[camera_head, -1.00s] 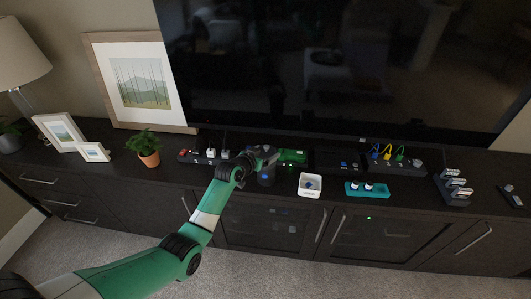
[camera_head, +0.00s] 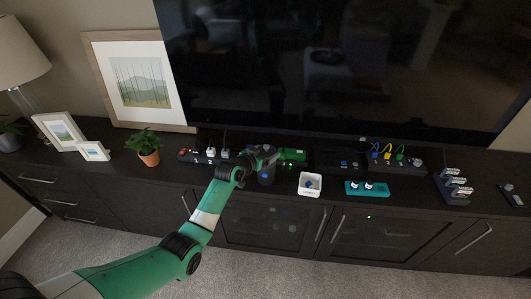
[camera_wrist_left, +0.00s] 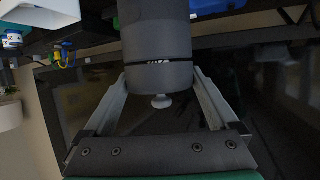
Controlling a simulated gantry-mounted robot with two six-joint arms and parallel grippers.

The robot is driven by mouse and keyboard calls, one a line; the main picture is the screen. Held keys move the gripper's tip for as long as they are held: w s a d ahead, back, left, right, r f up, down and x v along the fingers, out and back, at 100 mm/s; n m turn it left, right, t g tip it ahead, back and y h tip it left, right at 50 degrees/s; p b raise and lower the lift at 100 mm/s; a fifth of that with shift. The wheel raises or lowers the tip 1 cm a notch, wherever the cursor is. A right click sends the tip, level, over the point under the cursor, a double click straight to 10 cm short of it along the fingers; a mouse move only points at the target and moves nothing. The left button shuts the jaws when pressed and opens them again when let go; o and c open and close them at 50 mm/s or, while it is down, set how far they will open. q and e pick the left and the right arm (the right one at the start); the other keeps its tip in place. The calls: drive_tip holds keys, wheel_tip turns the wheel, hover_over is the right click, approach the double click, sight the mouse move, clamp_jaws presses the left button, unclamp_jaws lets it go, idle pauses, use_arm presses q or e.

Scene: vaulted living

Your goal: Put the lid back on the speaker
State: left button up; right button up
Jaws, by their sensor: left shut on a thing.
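The speaker is a dark grey cylinder (camera_head: 266,178) on the dark cabinet top, and my left gripper (camera_head: 268,160) is right at its upper end. In the left wrist view the speaker body (camera_wrist_left: 156,35) lies in line with the grey lid (camera_wrist_left: 158,80), which has a pale round knob (camera_wrist_left: 161,101). My left gripper (camera_wrist_left: 158,82) has one finger on each side of the lid and is shut on it. A thin dark line runs between lid and body; I cannot tell whether the lid is fully seated. My right gripper is not in view.
A white box (camera_head: 310,191) stands just right of the speaker. A teal tray (camera_head: 383,192) is farther right. A power strip (camera_head: 187,156) and a green object (camera_head: 293,155) lie behind. A potted plant (camera_head: 148,158) stands left. The television (camera_head: 340,80) rises behind.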

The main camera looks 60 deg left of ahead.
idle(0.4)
use_arm(q)
drive_tip(key=o, duration=0.9)
drive_tip(key=shift+o, duration=0.2)
wheel_tip(320, 180, up, 7)
drive_tip(key=p, duration=0.6)
drive_tip(key=shift+p, duration=0.4)
drive_tip(key=shift+c, duration=0.3)
clamp_jaws()
drive_tip(key=shift+f, duration=0.1)
